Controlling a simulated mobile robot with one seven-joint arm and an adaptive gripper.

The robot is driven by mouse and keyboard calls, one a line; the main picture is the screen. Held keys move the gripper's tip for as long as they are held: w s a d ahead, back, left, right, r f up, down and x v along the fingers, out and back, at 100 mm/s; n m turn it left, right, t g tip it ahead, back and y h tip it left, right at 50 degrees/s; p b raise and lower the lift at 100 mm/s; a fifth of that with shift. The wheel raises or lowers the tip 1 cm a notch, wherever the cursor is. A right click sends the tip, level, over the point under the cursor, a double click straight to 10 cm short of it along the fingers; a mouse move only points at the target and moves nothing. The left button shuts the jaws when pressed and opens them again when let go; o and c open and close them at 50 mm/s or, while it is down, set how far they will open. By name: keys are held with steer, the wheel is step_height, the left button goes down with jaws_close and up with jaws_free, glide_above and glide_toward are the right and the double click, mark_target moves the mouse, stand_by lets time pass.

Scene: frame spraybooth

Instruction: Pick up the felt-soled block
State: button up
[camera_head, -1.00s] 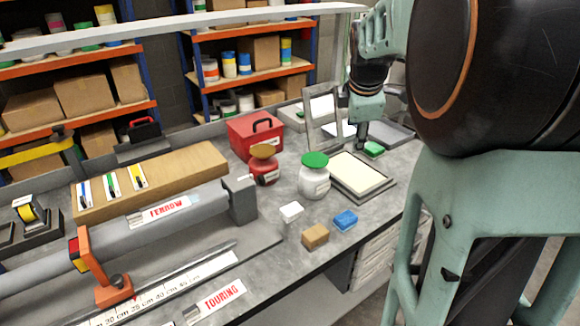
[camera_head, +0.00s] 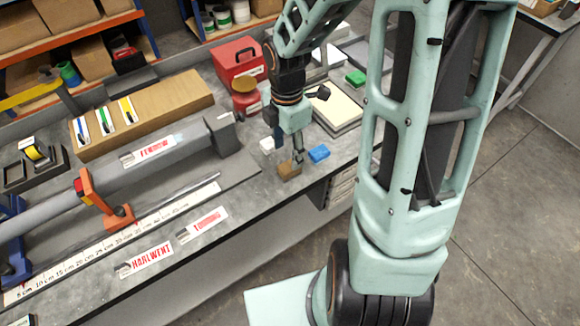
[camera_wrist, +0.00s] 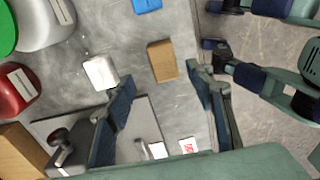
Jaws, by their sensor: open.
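Several small blocks lie on the grey bench: a brown one (camera_head: 288,171), a white one (camera_head: 266,144), a blue one (camera_head: 319,153) and a green one (camera_head: 355,76). No felt sole shows on any, so I cannot tell which is felt-soled. My gripper (camera_head: 288,150) is open and empty above the bench, close over the brown block. In the wrist view my open fingers (camera_wrist: 162,78) frame the brown block (camera_wrist: 163,61), which lies between and slightly beyond the tips. The white block (camera_wrist: 100,72) is beside the left fingertip; the blue block (camera_wrist: 147,5) is at the top edge.
The red toolbox (camera_head: 238,60) and red container (camera_head: 246,98) stand behind. The white bottle with green lid (camera_wrist: 45,22) is left in the wrist view. A grey tube (camera_head: 130,166) and ruler (camera_head: 120,240) lie left. The bench's front edge is close to the brown block.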

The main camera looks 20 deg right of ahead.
mark_target(289, 166)
steer(key=f, duration=0.6)
steer(key=shift+s+d+f, duration=0.15)
steer(key=shift+s+f, duration=0.1)
steer(key=shift+f, duration=0.15)
steer(key=c, duration=1.2)
steer(key=shift+c, duration=0.2)
steer(key=shift+r, duration=0.15)
